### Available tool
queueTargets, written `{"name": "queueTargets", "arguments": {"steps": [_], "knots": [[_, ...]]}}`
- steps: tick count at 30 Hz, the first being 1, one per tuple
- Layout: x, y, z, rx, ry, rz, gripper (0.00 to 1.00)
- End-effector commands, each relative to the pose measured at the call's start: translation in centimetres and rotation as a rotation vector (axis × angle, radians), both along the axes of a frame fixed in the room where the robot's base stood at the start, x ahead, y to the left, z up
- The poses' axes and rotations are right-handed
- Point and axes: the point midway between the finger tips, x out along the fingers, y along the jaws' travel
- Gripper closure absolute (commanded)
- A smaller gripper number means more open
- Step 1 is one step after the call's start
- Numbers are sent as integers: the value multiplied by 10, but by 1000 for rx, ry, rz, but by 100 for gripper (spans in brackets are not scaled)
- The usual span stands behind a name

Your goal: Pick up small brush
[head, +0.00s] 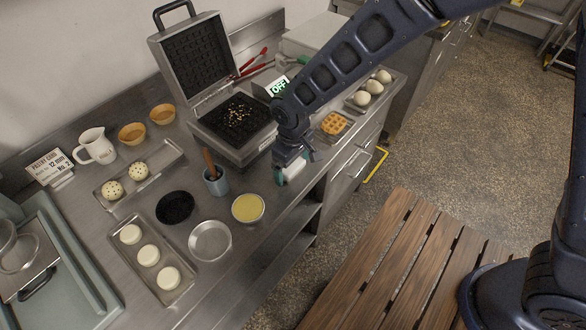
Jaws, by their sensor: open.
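A small brush (209,162) with a brown handle stands in a blue-grey cup (217,184) on the steel counter, its handle leaning up and to the left. Its lower end is hidden inside the cup. My gripper (291,172) points down near the counter's front edge, in front of the waffle iron, to the right of the cup and apart from it. It is open. The gap between its fingers is small in this view, and I see nothing clearly held.
An open waffle iron (228,140) stands behind the cup. A dish of yellow liquid (248,208), an empty metal dish (210,241) and a black round pad (175,208) lie close around the cup. A tray with pale rounds (185,282) lies at the front left. A slatted wooden platform (400,265) is at the lower right.

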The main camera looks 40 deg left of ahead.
Motion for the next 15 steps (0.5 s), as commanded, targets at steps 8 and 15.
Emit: {"name": "queueTargets", "arguments": {"steps": [8,15], "knots": [[0,0,-9,1,0,1,2],[0,0,-9,1,0,1,41]]}}
